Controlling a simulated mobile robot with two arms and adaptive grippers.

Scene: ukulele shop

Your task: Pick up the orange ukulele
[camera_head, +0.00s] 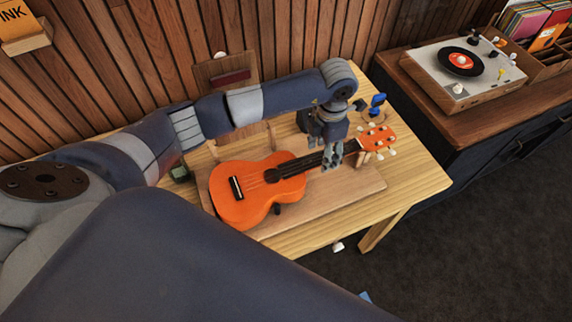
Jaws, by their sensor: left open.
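The orange ukulele (236,200) lies face up on a wooden board on the table. Its body is toward the left and its dark neck runs right and slightly up to the orange headstock (378,138) with white tuning pegs. My left gripper (332,158) points down over the neck, near the headstock end. Its fingers are open and hide a short part of the neck. I cannot tell whether they touch the neck. My right gripper is not in view.
The light wooden table (423,178) has a bare right corner. A blue object (377,101) stands behind the headstock. A turntable (462,66) sits on a dark cabinet (428,115) at the right. A slatted wooden wall (130,62) is behind. Dark floor is free at lower right.

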